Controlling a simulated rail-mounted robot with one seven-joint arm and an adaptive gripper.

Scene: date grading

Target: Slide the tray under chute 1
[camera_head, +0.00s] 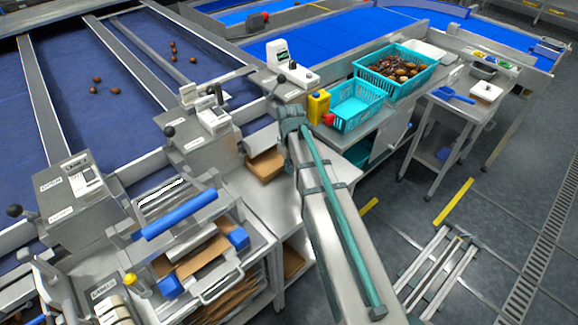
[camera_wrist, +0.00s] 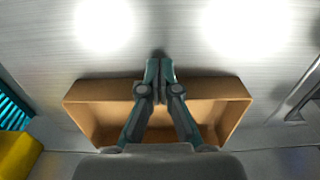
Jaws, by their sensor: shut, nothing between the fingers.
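The tray, a shallow open brown box (camera_head: 265,164), rests on the steel bench below a grey chute housing, partly hidden by my arm. In the wrist view the empty-looking tray (camera_wrist: 92,112) lies crosswise beneath my fingers. My gripper (camera_wrist: 160,68) is shut and empty. Its fingertips appear at or just past the upper rim of the tray, near the middle; I cannot tell whether they touch it. In the head view my arm hides the fingers.
Another teal crate (camera_head: 396,68) holds dates. A packing station with a blue roller (camera_head: 178,214) stands at left. The bench beside the tray (camera_head: 240,190) is bare.

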